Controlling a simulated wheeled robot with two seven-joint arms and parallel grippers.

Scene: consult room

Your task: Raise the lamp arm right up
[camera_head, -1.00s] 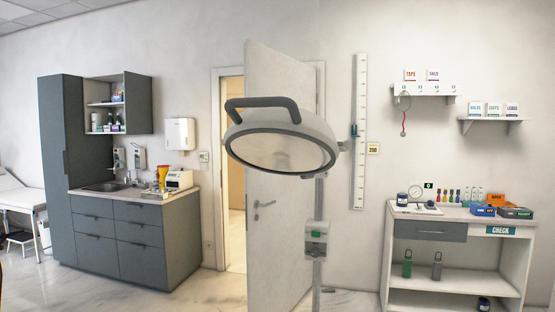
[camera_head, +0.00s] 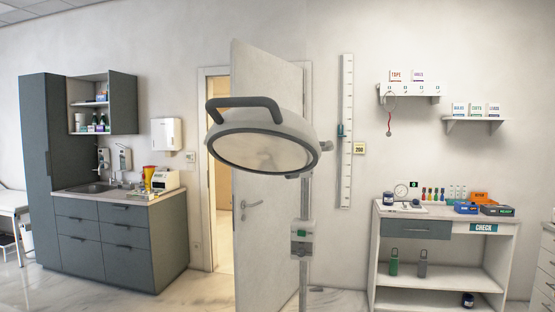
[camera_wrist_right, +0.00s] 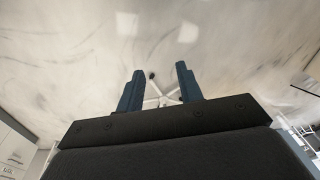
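The lamp has a round white head (camera_head: 262,146) with a dark rim and a grey loop handle (camera_head: 243,103) on top. It stands in the middle of the head view, its glass face tilted towards me. A grey upright pole (camera_head: 304,215) carries a small box with a green mark (camera_head: 301,234). The joint between head and pole is partly hidden. In the right wrist view my right gripper (camera_wrist_right: 158,88) has its two blue fingers apart with nothing between them. Beyond the fingers, a light star-shaped base (camera_wrist_right: 163,99) shows on the floor. My left gripper is not in view.
An open door (camera_head: 262,200) stands behind the lamp. A grey cabinet with a sink (camera_head: 120,238) is at the left. A white desk (camera_head: 440,258) with boxes and bottles is at the right.

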